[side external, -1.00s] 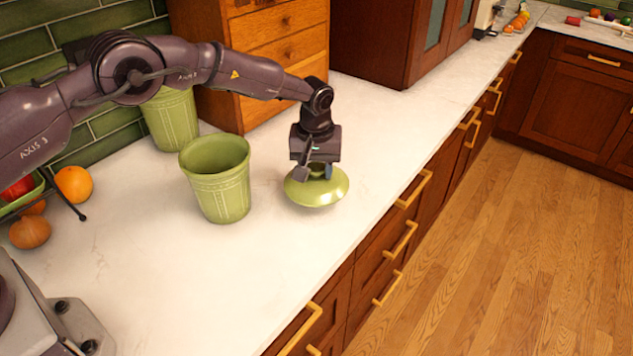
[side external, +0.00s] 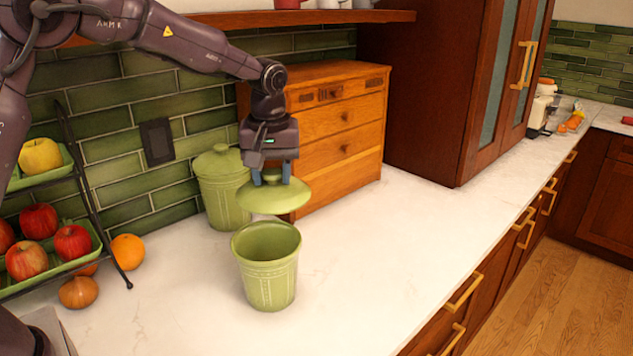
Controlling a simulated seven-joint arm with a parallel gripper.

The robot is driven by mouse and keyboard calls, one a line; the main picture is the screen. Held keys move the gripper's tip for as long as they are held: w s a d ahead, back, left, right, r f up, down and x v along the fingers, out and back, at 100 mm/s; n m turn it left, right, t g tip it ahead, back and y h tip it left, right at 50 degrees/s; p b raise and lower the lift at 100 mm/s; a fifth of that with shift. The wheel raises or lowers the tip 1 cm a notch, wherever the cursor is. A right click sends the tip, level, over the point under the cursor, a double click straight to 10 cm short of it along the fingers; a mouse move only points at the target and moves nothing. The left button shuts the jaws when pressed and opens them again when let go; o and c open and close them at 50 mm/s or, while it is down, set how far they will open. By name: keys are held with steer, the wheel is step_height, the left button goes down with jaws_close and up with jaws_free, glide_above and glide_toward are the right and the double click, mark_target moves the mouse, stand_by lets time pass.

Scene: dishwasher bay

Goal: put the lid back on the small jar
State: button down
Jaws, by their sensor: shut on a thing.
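The small jar (side external: 268,279) is a green ribbed pot, standing upright and uncovered on the white counter. Its dark inside shows from above. My gripper (side external: 271,179) is shut on the green lid (side external: 275,198) by its top and holds it roughly level. In the picture the lid is just above the jar's rim, with a gap between them. I cannot tell how exactly it is centred over the opening. The gripped knob is mostly hidden by the fingers.
A second green jar (side external: 221,195) with its own lid stands behind, by the tiled wall. A wooden drawer box (side external: 340,135) is at the back. A tiered fruit rack (side external: 92,215), an orange (side external: 127,251) and an onion (side external: 78,292) are at left. The counter (side external: 390,245) at right is clear.

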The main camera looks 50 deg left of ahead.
mark_target(262, 194)
steer(key=shift+s+a+f, duration=0.1)
steer(key=shift+s+f, duration=0.2)
steer(key=shift+s, duration=0.2)
steer(key=shift+s+a+f, duration=0.1)
steer(key=shift+s+f, duration=0.2)
steer(key=shift+s, duration=0.2)
steer(key=shift+s+f, duration=0.15)
steer(key=shift+f, duration=0.1)
steer(key=shift+d+f, duration=0.1)
steer(key=shift+f, duration=2.75)
steer(key=shift+f, duration=0.5)
steer(key=shift+c, duration=0.4)
jaws_free()
steer(key=shift+r, duration=0.15)
steer(key=shift+r, duration=2.15)
